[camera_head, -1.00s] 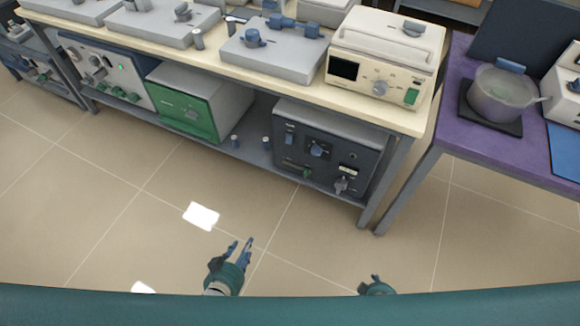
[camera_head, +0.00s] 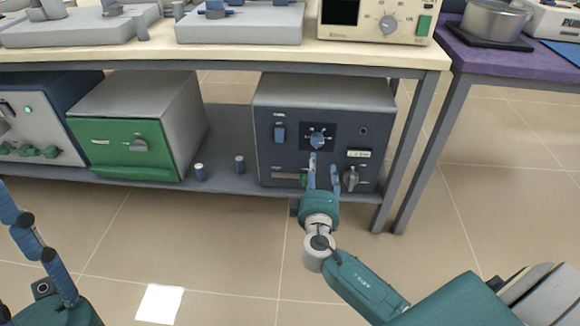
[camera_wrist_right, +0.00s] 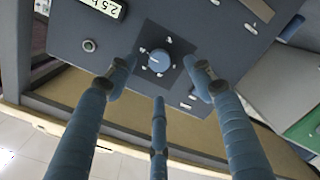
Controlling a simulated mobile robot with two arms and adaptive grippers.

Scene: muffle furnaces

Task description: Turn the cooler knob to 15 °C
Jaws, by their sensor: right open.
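The cooler (camera_head: 325,110) is a dark blue-grey box on the lower shelf. Its small blue round knob (camera_head: 318,141) sits on a black square dial plate with white marks. My right gripper (camera_head: 324,166) is open in front of the panel, its fingertips just below the knob in the head view. In the right wrist view the knob (camera_wrist_right: 159,62) lies ahead, between the spread fingers (camera_wrist_right: 161,78), with no clear contact. The dial labels are too small to read. My left gripper (camera_head: 42,245) is partly in view at the lower left, its opening unclear.
The bench top (camera_head: 230,52) overhangs the shelf.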

